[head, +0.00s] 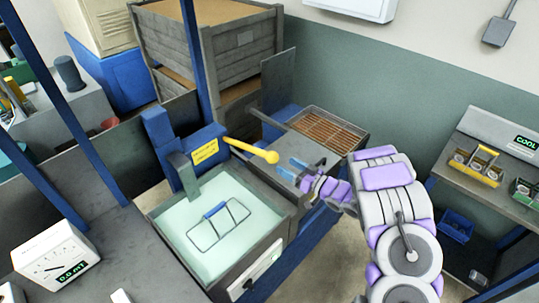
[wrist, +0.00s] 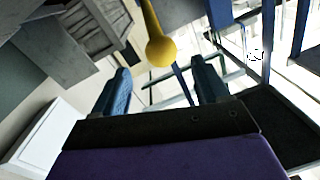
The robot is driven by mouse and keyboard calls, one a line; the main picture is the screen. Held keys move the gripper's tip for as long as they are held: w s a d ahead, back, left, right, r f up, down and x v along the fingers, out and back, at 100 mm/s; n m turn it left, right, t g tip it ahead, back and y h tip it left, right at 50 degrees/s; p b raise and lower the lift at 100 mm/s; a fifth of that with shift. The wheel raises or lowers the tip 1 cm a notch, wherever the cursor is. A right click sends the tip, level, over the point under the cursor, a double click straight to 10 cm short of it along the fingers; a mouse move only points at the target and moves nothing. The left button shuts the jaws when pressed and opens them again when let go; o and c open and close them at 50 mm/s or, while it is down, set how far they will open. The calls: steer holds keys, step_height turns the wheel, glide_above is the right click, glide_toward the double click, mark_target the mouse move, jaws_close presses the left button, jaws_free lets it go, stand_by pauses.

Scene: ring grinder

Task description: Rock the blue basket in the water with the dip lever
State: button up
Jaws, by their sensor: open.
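The dip lever (head: 248,150) is a yellow rod with a round ball end, reaching right from a blue housing with a yellow label. Its yellow ball also shows in the wrist view (wrist: 160,50), ahead of and between my fingertips. My gripper (head: 300,166) has blue fingers, spread open and empty, just right of the ball in the head view. I see no contact with the lever. The basket (head: 219,224) is a wire frame with a blue grip on top. It sits in the pale green water of the tank (head: 270,243), left of my gripper.
A grey-topped blue stand (head: 290,147) lies beneath my gripper, with a brown slatted tray (head: 328,131) at its far end. A dial gauge (head: 56,260) stands at the left. A shelf with small parts (head: 480,168) is at the right. Wooden crates (head: 222,55) stand behind.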

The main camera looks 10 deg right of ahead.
mark_target(269, 155)
steer(key=x, duration=0.9)
steer(key=shift+w+a, duration=0.25)
steer(key=shift+a, duration=0.05)
steer(key=shift+c, duration=0.4)
